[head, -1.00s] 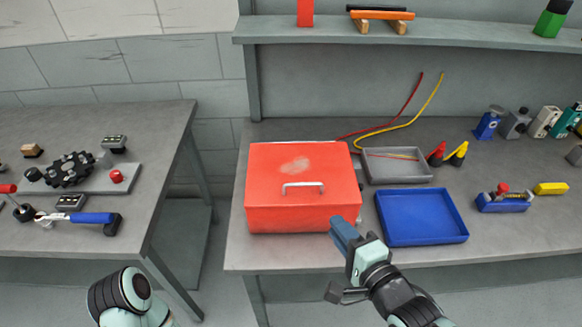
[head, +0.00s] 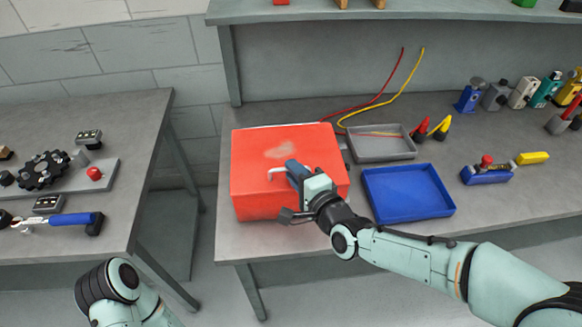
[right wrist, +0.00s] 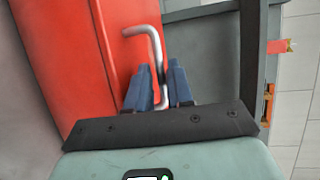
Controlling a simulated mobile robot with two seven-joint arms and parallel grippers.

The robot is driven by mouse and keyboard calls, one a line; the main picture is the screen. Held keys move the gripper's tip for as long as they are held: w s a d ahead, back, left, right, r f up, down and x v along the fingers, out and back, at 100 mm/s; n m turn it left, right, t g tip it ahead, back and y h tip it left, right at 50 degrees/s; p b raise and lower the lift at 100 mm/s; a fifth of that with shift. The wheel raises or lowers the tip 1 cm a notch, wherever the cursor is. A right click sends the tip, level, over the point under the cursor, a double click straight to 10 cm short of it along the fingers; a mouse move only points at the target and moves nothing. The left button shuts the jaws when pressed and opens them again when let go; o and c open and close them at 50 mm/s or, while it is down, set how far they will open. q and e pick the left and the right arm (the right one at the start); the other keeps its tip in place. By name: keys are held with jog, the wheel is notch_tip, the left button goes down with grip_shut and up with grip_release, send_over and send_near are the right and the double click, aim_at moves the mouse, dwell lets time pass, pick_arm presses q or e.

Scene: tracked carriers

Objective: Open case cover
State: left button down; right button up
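The red case (head: 262,205) stands on the right-hand workbench with its cover (head: 255,150) down. The cover's silver handle (head: 275,172) is partly hidden behind my right gripper (head: 293,170) in the head view. In the right wrist view, the handle (right wrist: 157,50) runs down between the two blue fingers of my right gripper (right wrist: 158,75). The fingers stand apart on either side of the bar, with a small gap visible. The case's red surface (right wrist: 70,50) fills the left of that view. Only part of my left arm shows at the lower left; its gripper is out of view.
A blue tray (head: 408,194) and a grey tray (head: 380,148) lie right of the case. Red and yellow cables (head: 385,95) run behind them. A shelf (head: 440,15) spans the back. Another bench (head: 120,125) with parts stands to the left, across a gap.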

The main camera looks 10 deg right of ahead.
jog(key=shift+x, duration=0.95)
pick_arm(q)
jog(key=shift+r, duration=0.1)
pick_arm(e)
grip_shut()
pick_arm(q)
jog(key=shift+w+r, duration=0.1)
pick_arm(e)
jog(key=shift+r, duration=0.1)
